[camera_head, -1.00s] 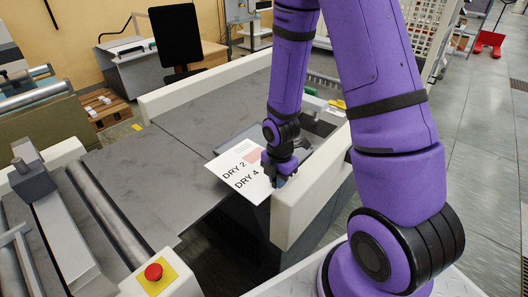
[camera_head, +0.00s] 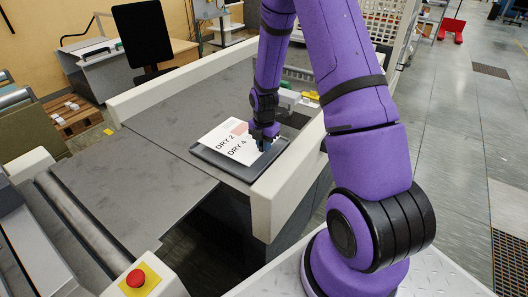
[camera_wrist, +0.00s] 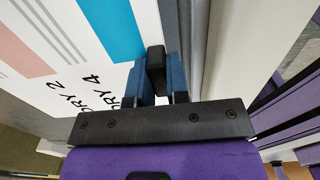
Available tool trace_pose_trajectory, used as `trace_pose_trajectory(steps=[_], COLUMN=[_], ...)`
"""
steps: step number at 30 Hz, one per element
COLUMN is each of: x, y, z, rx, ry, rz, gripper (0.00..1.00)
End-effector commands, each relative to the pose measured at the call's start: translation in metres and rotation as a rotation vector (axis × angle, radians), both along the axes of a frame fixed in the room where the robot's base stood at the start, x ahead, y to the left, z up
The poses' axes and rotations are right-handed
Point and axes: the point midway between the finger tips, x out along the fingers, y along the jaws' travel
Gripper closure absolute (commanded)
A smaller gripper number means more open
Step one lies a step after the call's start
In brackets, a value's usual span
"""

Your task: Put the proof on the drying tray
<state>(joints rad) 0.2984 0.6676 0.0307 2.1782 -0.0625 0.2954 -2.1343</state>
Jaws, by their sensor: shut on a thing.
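The proof is a white sheet (camera_head: 228,141) printed "DRY 2" and "DRY 4" with a pink block. In the wrist view the sheet (camera_wrist: 50,45) also shows a blue block. My gripper (camera_head: 264,144) is shut on the sheet's right edge; its blue fingers (camera_wrist: 155,85) show in the wrist view. The drying tray (camera_head: 210,159) is a dark grey, shallow tray on the grey table by the cream side rail. The sheet is over the tray and covers much of it. I cannot tell whether the sheet touches the tray floor.
The cream rail (camera_head: 272,200) stands close in front of the tray. Small white and yellow items (camera_head: 308,97) lie behind my gripper. A red emergency button (camera_head: 136,278) is at the lower left. The grey table top (camera_head: 190,112) is clear to the left and behind.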

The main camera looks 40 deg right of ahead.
Motion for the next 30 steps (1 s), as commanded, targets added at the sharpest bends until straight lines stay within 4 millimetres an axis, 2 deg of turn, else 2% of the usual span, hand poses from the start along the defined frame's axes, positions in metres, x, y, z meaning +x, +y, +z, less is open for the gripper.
trace_pose_trajectory(steps=[9,21,22,24,25,30], x=[0.000,0.000,0.000,0.000,0.000,0.000], y=[0.000,0.000,0.000,0.000,0.000,0.000], z=[-0.033,-0.038,-0.038,-0.037,-0.037,-0.037], rx=[0.000,0.000,0.000,0.000,0.000,0.000], ry=[0.002,0.001,0.001,0.000,0.000,0.000], rz=[0.000,0.000,0.000,-0.001,-0.001,-0.001], gripper=[1.00,1.00,0.79,0.63,0.58,0.58])
